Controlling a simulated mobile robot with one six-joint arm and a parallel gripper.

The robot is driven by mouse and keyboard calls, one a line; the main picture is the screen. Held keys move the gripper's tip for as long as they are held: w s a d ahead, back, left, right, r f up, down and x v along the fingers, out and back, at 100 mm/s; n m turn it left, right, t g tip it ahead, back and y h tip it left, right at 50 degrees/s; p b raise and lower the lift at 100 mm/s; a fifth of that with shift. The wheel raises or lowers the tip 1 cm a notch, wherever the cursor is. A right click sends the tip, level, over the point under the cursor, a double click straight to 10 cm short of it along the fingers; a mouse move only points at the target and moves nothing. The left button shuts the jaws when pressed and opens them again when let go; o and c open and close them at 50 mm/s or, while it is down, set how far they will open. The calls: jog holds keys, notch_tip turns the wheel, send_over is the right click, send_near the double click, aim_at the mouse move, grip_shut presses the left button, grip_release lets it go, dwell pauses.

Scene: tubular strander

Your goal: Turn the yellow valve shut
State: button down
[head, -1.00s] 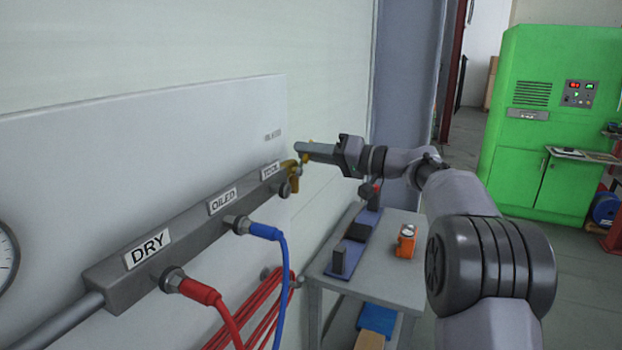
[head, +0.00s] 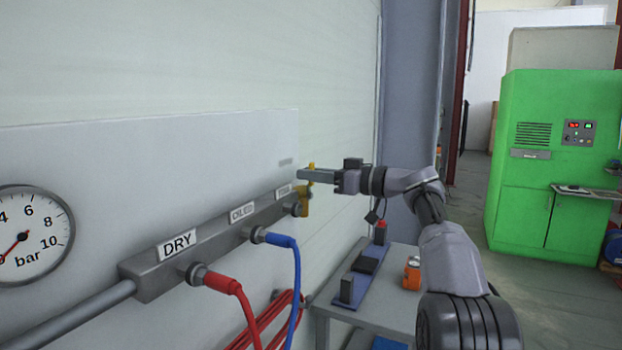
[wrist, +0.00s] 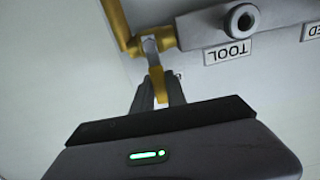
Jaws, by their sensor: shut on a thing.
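The yellow valve (head: 304,202) sits at the far right end of the grey manifold, beside the third outlet. In the wrist view its yellow handle (wrist: 157,84) runs between the two fingers. My gripper (head: 304,174) is shut on this handle, reaching in from the right. The fingers also show in the wrist view (wrist: 158,100), one on each side of the handle. The fingers hide part of the handle in the head view.
The manifold (head: 150,281) has DRY, OILED and TOOL labels. A red hose (head: 222,283) and a blue hose (head: 280,241) hang from it. A pressure gauge (head: 30,236) is at left. A grey cart (head: 385,308) with an orange item (head: 412,274) stands below my arm. A green cabinet (head: 550,170) is farther right.

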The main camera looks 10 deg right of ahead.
jog(key=shift+s+a+n, duration=0.1)
jog(key=shift+n, duration=0.3)
jog(key=c, duration=1.3)
grip_release()
jog(key=shift+c, duration=0.2)
jog(key=shift+s, duration=0.1)
jog(key=b+v, duration=0.1)
jog(key=v, duration=1.6)
